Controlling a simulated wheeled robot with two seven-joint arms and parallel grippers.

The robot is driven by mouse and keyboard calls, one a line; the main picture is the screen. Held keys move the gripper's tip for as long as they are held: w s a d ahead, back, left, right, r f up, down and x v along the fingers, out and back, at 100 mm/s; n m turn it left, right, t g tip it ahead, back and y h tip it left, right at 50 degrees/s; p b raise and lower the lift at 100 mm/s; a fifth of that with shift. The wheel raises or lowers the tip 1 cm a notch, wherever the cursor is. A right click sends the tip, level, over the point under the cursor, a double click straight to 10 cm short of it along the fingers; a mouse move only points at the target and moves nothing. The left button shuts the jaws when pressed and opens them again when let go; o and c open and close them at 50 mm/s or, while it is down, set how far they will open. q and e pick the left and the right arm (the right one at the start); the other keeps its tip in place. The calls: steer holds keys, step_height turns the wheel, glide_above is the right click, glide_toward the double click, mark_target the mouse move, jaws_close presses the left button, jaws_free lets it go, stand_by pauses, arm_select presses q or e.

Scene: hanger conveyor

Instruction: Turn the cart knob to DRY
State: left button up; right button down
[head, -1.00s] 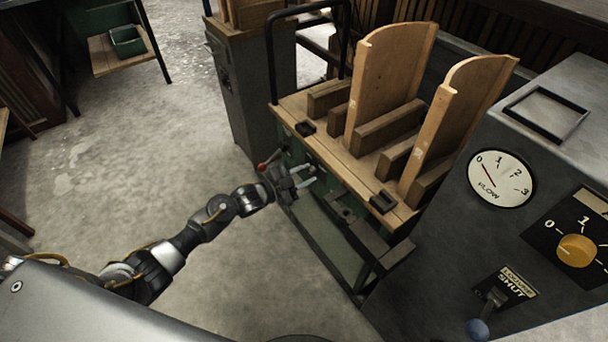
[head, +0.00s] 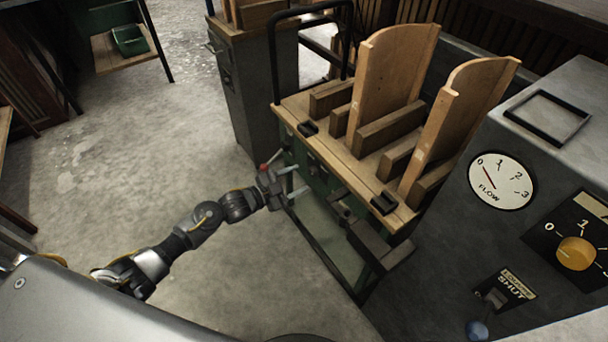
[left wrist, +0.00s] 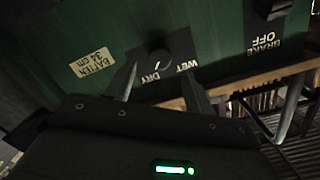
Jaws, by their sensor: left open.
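The cart (head: 345,160) has a green side panel, seen close in the left wrist view (left wrist: 200,30). A dark round knob (left wrist: 160,58) sits on that panel, beside a black plate lettered WET and DRY (left wrist: 170,70). A short white mark shows at the knob's edge; which word it points to I cannot tell surely. My left gripper (head: 300,181) is open at the cart's side. In the left wrist view its fingers (left wrist: 158,78) lie on either side of the knob, apart from it as far as I see. The knob cannot be made out in the head view. My right gripper is not in view.
A red-tipped lever (head: 263,167) is beside my left gripper. A BRAKE OFF label (left wrist: 263,38) and a BATTEN 34 cm label (left wrist: 92,58) flank the knob. Wooden boards (head: 395,75) stand on the cart. A grey control cabinet (head: 450,240) is at right. Floor at left is clear.

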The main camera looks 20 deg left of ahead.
arm_select(q)
steer(key=v, duration=0.6)
steer(key=shift+s+a, duration=0.15)
steer(key=shift+s, duration=0.1)
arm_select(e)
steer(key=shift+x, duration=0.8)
arm_select(q)
steer(key=shift+r, duration=0.1)
